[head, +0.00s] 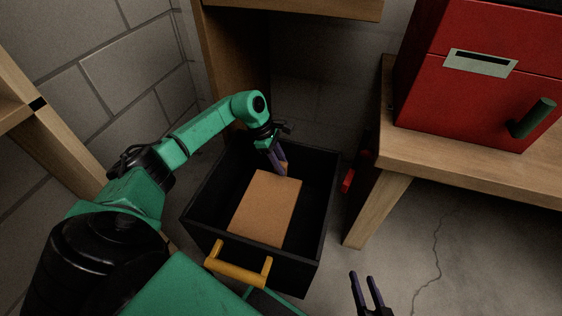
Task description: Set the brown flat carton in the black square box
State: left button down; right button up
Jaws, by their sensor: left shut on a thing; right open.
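The brown flat carton (266,207) shows inside the outline of the black square box (313,247). I cannot tell whether it touches the box floor. The box is open at the top and has a yellow handle (238,270) on its near side. My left gripper (283,171) reaches into the box from the back and is shut on the far edge of the carton. My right gripper (367,283) is open and empty at the bottom of the view, to the right of the box.
A wooden bench (440,164) on the right carries a red cabinet (470,75) with a green handle. A small red object (348,181) is between box and bench leg. A wooden shelf post (60,150) stands at left. Bare cracked floor (440,245) lies at lower right.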

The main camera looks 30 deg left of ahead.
pick_arm(q)
notch_tip(320, 180, down, 5)
jog(key=b, duration=0.3)
jog(key=shift+r, duration=0.15)
pick_arm(e)
notch_tip(320, 180, down, 4)
jog(key=f, duration=0.1)
pick_arm(q)
notch_tip(320, 180, down, 2)
jog(key=shift+f+b, duration=0.1)
jog(key=shift+b, duration=0.85)
pick_arm(e)
jog(key=w+r+t, duration=0.4)
jog(key=w+r, duration=0.3)
pick_arm(q)
jog(key=shift+f+b, duration=0.6)
jog(key=shift+f, duration=0.05)
jog(key=shift+f+b, duration=0.55)
jog(key=shift+f, duration=0.2)
pick_arm(e)
jog(key=w+d+r+t+y, duration=0.1)
jog(key=r+t, duration=0.3)
jog(key=r, duration=0.8)
jog(key=w+d+r+n+t+y, duration=0.1)
jog(key=w+r+t, duration=0.3)
jog(key=r, duration=0.8)
jog(key=shift+w+d+r, duration=0.25)
jog(key=shift+d+r, duration=0.05)
